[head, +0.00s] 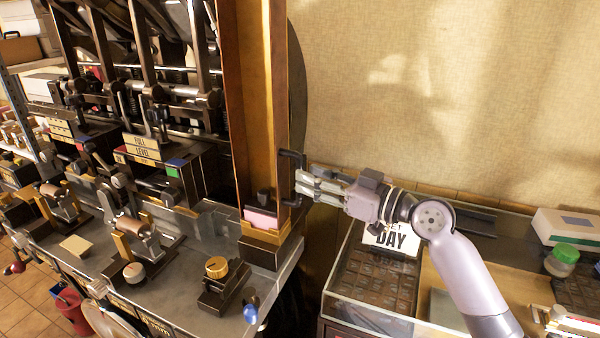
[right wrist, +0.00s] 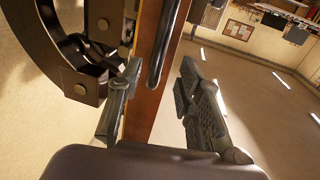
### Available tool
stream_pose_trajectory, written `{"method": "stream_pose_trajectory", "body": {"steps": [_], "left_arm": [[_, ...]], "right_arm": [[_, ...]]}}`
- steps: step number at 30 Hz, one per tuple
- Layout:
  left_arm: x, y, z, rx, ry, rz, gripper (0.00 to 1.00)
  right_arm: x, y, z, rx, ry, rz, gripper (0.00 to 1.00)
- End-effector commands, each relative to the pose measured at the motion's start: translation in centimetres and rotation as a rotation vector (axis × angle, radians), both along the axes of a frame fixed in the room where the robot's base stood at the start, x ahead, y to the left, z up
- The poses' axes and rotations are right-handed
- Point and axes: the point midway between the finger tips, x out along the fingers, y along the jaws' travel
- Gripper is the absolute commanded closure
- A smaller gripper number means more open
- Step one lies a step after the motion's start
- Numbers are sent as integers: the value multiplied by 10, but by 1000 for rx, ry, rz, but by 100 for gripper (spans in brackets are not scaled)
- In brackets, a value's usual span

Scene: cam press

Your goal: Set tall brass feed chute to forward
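The tall brass feed chute (head: 253,110) stands upright at the right end of the press bench, with pink stock (head: 261,218) at its foot. A black bar handle (head: 301,160) is fixed to its right side. My right gripper (head: 300,187) comes in from the right and is at this handle. In the right wrist view my right gripper (right wrist: 160,95) has its fingers apart. The handle (right wrist: 164,45) and the chute's brown edge (right wrist: 150,100) appear between them. I cannot tell whether either finger touches the handle. My left gripper is not in view.
The dark press (head: 150,80) and its bench (head: 200,235) fill the left side. A brass knob (head: 216,267) and a blue-tipped lever (head: 250,312) stand before the chute. A glass-topped type case (head: 370,290) with a "DAY" sign (head: 392,240) lies below my right arm.

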Motion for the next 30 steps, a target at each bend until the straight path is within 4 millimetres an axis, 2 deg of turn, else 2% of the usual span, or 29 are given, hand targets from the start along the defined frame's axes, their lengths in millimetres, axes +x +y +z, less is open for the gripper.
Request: {"method": "stream_pose_trajectory", "body": {"steps": [3, 10, 15, 24, 27, 29, 30], "left_arm": [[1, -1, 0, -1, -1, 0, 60], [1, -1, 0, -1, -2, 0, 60], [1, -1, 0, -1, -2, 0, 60], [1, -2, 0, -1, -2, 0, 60], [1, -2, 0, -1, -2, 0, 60], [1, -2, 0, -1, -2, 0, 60], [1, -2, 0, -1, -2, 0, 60]], "right_arm": [[-15, -23, -2, -4, 1, -2, 67], [-36, -53, -1, -1, 2, 1, 67], [-43, -61, 0, -1, 2, 3, 67], [-43, -62, -1, -1, 2, 3, 67], [-48, -58, -15, -20, 23, 3, 67], [-54, -54, -35, -47, 53, 0, 67], [-61, -51, -54, -74, 83, -5, 67]]}}
